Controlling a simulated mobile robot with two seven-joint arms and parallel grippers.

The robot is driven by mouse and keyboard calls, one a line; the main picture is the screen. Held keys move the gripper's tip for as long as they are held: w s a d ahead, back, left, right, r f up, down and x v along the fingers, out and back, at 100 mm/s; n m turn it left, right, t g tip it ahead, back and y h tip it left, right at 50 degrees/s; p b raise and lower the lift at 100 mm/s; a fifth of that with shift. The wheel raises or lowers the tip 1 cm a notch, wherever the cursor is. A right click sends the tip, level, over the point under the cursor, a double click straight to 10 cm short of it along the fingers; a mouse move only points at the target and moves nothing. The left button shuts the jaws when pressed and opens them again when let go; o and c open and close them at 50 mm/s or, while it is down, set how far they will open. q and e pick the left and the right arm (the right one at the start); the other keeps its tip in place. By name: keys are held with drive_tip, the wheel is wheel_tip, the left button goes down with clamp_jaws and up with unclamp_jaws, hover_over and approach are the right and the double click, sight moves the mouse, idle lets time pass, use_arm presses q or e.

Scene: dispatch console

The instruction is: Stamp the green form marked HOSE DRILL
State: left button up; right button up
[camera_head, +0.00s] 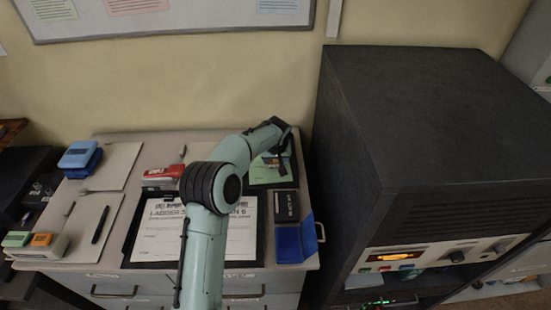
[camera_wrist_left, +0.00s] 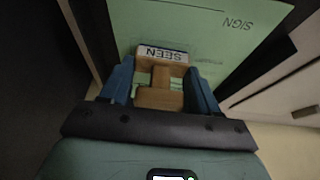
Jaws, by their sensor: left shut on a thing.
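A green form (camera_head: 258,178) lies on a dark clipboard or board at the back right of the cabinet top. My arm partly covers it, and its title cannot be read. My left gripper (camera_head: 279,147) is over the form's back part. In the left wrist view, my gripper's blue fingers are shut on a wooden stamp (camera_wrist_left: 160,82) with a label reading SEEN. The green form (camera_wrist_left: 210,35) shows beyond the stamp, with the word SIGN on it. I cannot tell whether the stamp touches the paper. My right gripper is not in view.
An open blue ink pad (camera_head: 293,243) and a black box (camera_head: 286,206) sit at right. A large white form (camera_head: 160,232) on a clipboard lies under my arm. A red stapler-like item (camera_head: 162,174) is left. A tall dark cabinet (camera_head: 400,130) stands close at right.

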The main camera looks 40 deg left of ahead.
use_arm(q)
drive_tip(key=shift+r+p, duration=1.25)
drive_tip(key=shift+r, duration=2.25)
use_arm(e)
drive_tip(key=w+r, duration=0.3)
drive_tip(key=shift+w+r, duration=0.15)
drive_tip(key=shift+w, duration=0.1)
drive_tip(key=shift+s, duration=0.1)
